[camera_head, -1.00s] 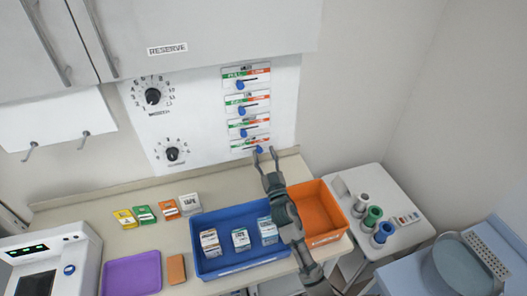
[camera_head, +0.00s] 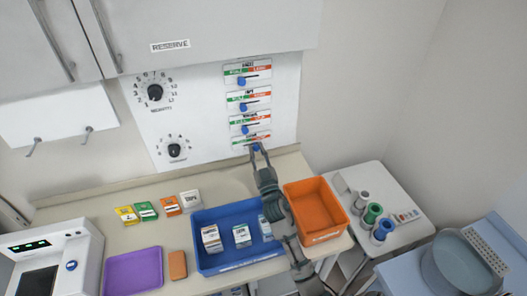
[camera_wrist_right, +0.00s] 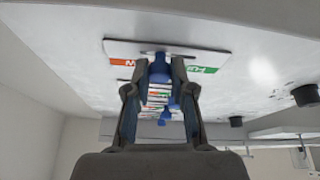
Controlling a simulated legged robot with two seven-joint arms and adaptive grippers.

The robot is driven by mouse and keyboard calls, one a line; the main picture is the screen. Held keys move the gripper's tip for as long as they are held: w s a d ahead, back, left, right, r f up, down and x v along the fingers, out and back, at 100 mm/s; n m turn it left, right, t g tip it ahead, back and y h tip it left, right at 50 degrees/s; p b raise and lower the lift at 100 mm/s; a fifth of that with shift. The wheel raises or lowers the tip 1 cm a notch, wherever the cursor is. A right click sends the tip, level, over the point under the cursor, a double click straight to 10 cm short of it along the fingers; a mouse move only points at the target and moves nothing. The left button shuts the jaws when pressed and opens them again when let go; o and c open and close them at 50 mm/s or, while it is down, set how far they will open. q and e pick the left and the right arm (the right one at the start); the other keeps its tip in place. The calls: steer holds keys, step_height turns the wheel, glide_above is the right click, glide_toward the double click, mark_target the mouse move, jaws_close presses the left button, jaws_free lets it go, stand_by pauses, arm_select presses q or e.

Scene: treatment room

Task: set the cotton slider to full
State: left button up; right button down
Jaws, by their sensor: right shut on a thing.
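Several slider plates stand in a column on the white wall panel, each with a green end at left, a red-orange end at right and a blue knob. My right gripper (camera_head: 258,151) is shut on the blue knob (camera_wrist_right: 159,68) of the lowest slider plate (camera_head: 238,142). The fingers sit on both sides of the knob, which is near mid-slot, slightly toward the orange end. The plate's name is too small to read, so I cannot tell whether it is cotton. In the right wrist view the lowest plate (camera_wrist_right: 210,62) is nearest, seen upside down. My left gripper is out of view.
The upper sliders' knobs (camera_head: 242,81) sit toward their green ends. Two black dials (camera_head: 155,93) are at left on the panel. Below are a blue bin (camera_head: 225,266) with boxes, an orange bin (camera_head: 315,208) beside my right arm, and a purple tray (camera_head: 133,271).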

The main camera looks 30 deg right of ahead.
steer(key=a, duration=0.3)
steer(key=shift+w+f, duration=0.3)
steer(key=shift+w, duration=0.1)
steer(key=shift+w+a, duration=0.1)
steer(key=shift+a, duration=0.2)
steer(key=c, duration=1)
jaws_free()
steer(key=shift+d, duration=0.1)
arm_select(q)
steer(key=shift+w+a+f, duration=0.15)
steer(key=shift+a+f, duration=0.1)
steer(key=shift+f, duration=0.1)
arm_select(e)
steer(key=shift+w, duration=0.2)
steer(key=shift+s+a, duration=0.15)
steer(key=shift+a, duration=0.05)
glide_toward(243, 145)
steer(key=shift+v, duration=2.75)
